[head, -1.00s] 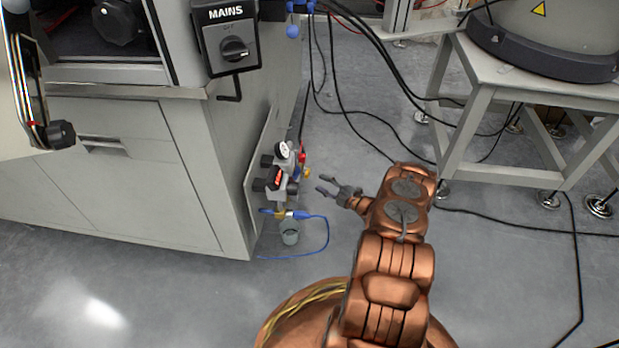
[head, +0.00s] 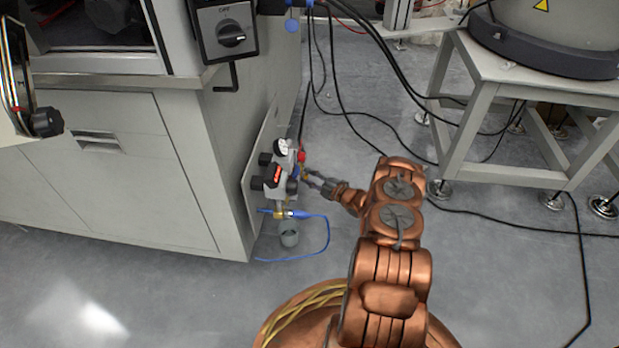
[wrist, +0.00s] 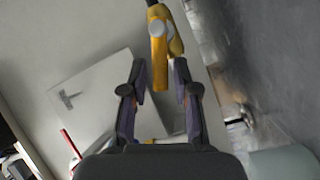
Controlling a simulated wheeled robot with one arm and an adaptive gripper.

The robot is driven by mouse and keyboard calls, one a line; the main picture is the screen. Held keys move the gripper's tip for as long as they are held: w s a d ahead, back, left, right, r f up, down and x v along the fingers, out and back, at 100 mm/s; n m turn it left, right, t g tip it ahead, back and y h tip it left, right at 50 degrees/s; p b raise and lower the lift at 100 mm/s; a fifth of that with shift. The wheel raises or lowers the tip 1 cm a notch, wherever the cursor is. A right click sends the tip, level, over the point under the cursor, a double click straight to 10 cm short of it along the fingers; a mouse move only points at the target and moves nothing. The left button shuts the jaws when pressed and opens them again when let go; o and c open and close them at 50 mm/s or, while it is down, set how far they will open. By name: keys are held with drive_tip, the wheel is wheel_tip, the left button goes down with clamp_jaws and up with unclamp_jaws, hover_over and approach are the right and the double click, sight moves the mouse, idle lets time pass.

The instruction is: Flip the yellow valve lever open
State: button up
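The yellow valve lever (wrist: 158,58) shows in the wrist view at the top centre, its end pointing down between the tips of my gripper (wrist: 159,82). The two fingers stand apart on either side of the lever's end, with a gap visible on each side. In the head view my gripper (head: 312,178) is at the right side of the valve assembly (head: 278,175) on the cabinet's side panel. The lever is small there and mostly hidden by the fingers.
A pressure gauge (head: 282,147) tops the assembly. The grey cabinet (head: 150,180) stands left, a metal stand (head: 480,110) right. Black cables cross the floor between them.

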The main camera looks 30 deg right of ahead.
clamp_jaws()
drive_tip(key=shift+w+n+p, duration=0.1)
drive_tip(key=shift+n+p, duration=0.3)
drive_tip(key=shift+p, duration=0.95)
drive_tip(key=shift+f+n+t+p, duration=0.3)
drive_tip(key=shift+p, duration=0.25)
drive_tip(key=shift+f+n+y+b, duration=0.3)
drive_tip(key=shift+f+n+b, duration=0.3)
drive_tip(key=shift+b, duration=0.3)
drive_tip(key=b, duration=0.1)
drive_tip(key=n+t+b, duration=0.1)
drive_tip(key=shift+s+f+n+y+b, duration=0.2)
drive_tip(key=shift+s+n+y+b, duration=0.05)
drive_tip(key=shift+n+y+b, duration=0.05)
drive_tip(key=shift+r, duration=0.1)
